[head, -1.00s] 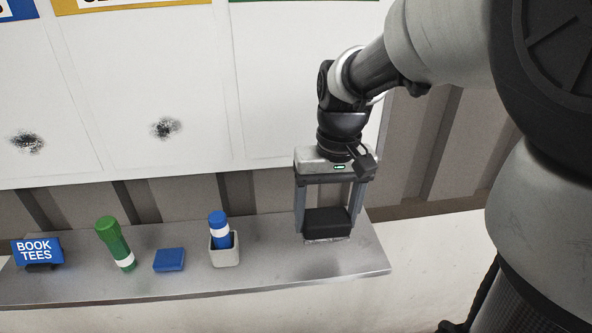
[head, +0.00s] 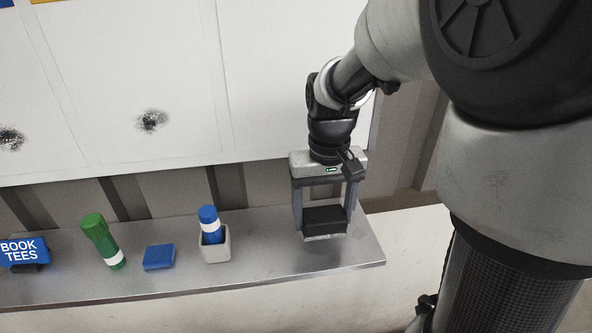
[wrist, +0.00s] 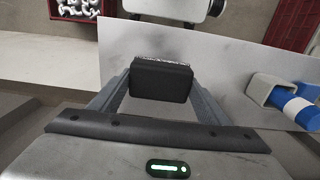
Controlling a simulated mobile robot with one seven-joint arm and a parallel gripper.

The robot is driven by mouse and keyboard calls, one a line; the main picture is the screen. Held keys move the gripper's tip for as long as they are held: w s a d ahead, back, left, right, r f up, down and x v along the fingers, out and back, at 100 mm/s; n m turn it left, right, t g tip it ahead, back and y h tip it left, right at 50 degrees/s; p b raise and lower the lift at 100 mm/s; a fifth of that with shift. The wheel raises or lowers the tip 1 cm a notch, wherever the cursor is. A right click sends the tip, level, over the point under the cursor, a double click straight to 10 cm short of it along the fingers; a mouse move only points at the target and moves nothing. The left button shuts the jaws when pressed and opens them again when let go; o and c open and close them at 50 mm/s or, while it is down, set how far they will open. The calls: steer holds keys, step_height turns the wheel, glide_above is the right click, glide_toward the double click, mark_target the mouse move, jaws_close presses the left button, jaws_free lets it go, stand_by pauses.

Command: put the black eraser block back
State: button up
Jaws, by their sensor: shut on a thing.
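The black eraser block (head: 324,219) is between the two fingers of my gripper (head: 324,222), over the right end of the grey metal shelf (head: 285,262). Its pale underside edge faces the shelf. I cannot tell whether it touches the shelf or hangs just above it. In the wrist view the black eraser block (wrist: 160,82) sits squarely between both fingers, with the shelf (wrist: 225,75) behind it. My gripper is shut on it.
Left of my gripper on the shelf are a grey cup (head: 215,249) with a blue-and-white marker (head: 209,222), a blue block (head: 159,257), a green marker (head: 102,240) and a blue sign (head: 22,252). The whiteboard (head: 150,80) with dark smudges stands behind. Bare shelf lies around the eraser.

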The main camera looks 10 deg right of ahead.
steer(key=shift+f, duration=1.7)
steer(key=o, duration=0.9)
steer(key=shift+o, duration=0.2)
steer(key=shift+f, duration=0.15)
step_height(320, 180, up, 16)
steer(key=p, duration=0.2)
step_height(320, 180, up, 2)
steer(key=t, duration=0.2)
glide_above(323, 226)
steer(key=s, duration=0.3)
steer(key=s+f+t, duration=0.2)
steer(key=s+t, duration=0.1)
steer(key=s, duration=0.3)
steer(key=shift+d+t, duration=0.3)
steer(key=shift+d, duration=0.1)
